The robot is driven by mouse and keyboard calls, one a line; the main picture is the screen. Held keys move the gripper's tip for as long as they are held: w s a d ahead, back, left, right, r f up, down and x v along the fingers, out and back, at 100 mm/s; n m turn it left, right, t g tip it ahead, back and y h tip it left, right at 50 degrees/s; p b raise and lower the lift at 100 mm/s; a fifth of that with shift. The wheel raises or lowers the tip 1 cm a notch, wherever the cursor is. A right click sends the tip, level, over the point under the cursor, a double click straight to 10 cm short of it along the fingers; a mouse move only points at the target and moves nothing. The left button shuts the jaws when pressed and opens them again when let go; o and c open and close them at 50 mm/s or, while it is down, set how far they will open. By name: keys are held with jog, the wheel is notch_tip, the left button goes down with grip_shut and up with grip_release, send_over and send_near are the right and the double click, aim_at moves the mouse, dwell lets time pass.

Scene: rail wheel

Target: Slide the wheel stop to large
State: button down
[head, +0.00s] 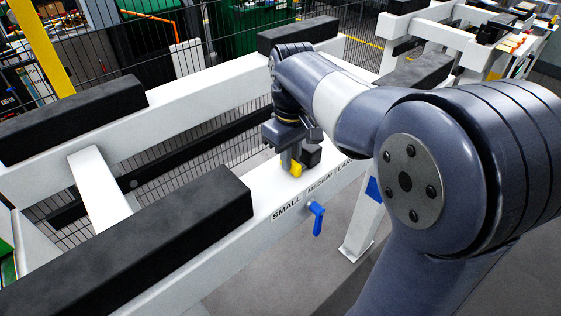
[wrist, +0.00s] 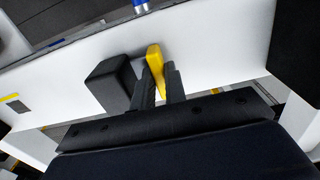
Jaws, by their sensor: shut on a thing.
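The wheel stop shows as a black block (head: 311,155) with a yellow tab (head: 296,168), on top of the white rail (head: 262,192). The block stands above the MEDIUM label (head: 320,187), with SMALL (head: 286,209) to its left and a partly hidden LARGE to its right. My gripper (head: 291,163) reaches down to the tab. In the wrist view, my gripper (wrist: 160,80) has its fingers on both sides of the yellow tab (wrist: 155,58), shut on it. The black block (wrist: 112,83) is just left of the fingers.
A blue lever (head: 317,217) hangs on the rail's front face below the labels. A long black pad (head: 150,240) lies on the rail to the left, and another black pad (head: 420,72) to the right. A wire fence (head: 200,160) stands behind.

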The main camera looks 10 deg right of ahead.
aim_at(305, 145)
jog(key=shift+w+d+r+p, duration=0.1)
jog(key=shift+w+d+p, duration=0.2)
jog(key=shift+w+d, duration=0.35)
jog(key=shift+d+r, duration=0.1)
jog(key=shift+d, duration=0.1)
jog(key=shift+w+d+p, duration=0.65)
jog(key=shift+w+d, duration=0.1)
jog(key=shift+d, duration=0.2)
jog(key=shift+w+d, duration=0.35)
jog(key=shift+d, duration=0.2)
jog(key=shift+w+d+p, duration=0.1)
jog(key=shift+p, duration=0.2)
jog(key=shift+w+d+p, duration=0.45)
jog(key=shift+w+d, duration=0.1)
jog(key=shift+d, duration=0.25)
jog(key=shift+w+d+p, duration=0.4)
jog(key=shift+w+d, duration=0.1)
jog(key=shift+d, duration=0.25)
jog(key=shift+d+r, duration=0.1)
jog(key=shift+w+d+p, duration=0.5)
jog(key=shift+w+d, duration=0.05)
jog(key=shift+d, duration=0.2)
jog(key=shift+w+d+p, duration=0.45)
jog(key=shift+w+d, duration=0.05)
jog(key=shift+d, duration=0.25)
jog(key=c, duration=1.2)
grip_release()
jog(key=shift+s+f, duration=0.1)
jog(key=shift+f, duration=0.1)
jog(key=shift+c, duration=0.2)
